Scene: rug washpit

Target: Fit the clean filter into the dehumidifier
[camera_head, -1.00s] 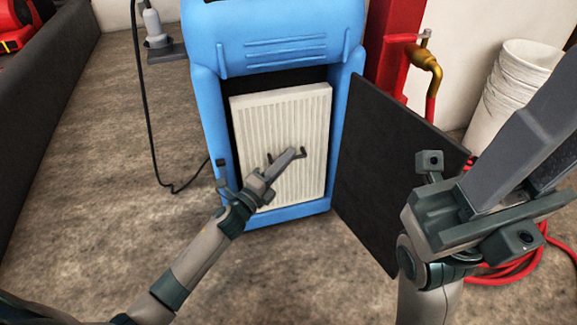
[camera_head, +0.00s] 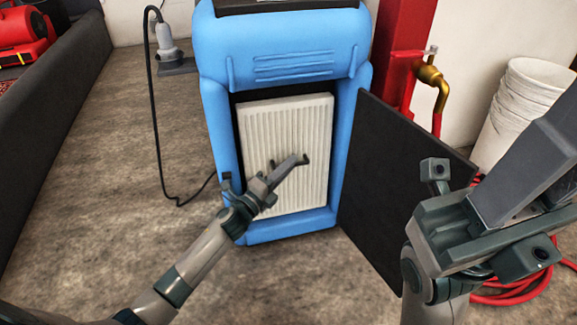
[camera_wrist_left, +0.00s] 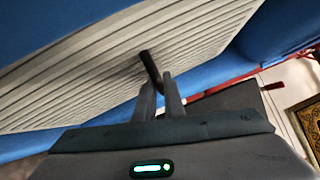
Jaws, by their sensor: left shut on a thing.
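The clean filter (camera_head: 258,128) is a pale, ribbed panel standing upright in the front opening of the blue dehumidifier (camera_head: 290,62). A dark gap shows above it and along its left side; I cannot tell whether it is fully seated. My left gripper (camera_head: 298,162) is in front of the filter, shut on its dark handle. The left wrist view shows the handle (camera_wrist_left: 149,66) at my left fingertips (camera_wrist_left: 160,92), with the ribbed filter face (camera_wrist_left: 85,75) behind. My right gripper (camera_head: 535,165) is raised at the right, away from the filter; its jaw state is unclear.
A dark flat panel (camera_head: 392,175) stands open at the dehumidifier's right side. A red post with a brass tap (camera_head: 430,75), white stacked buckets (camera_head: 515,115) and a red hose (camera_head: 510,293) are at the right. A black cord (camera_head: 157,130) runs along the floor at left.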

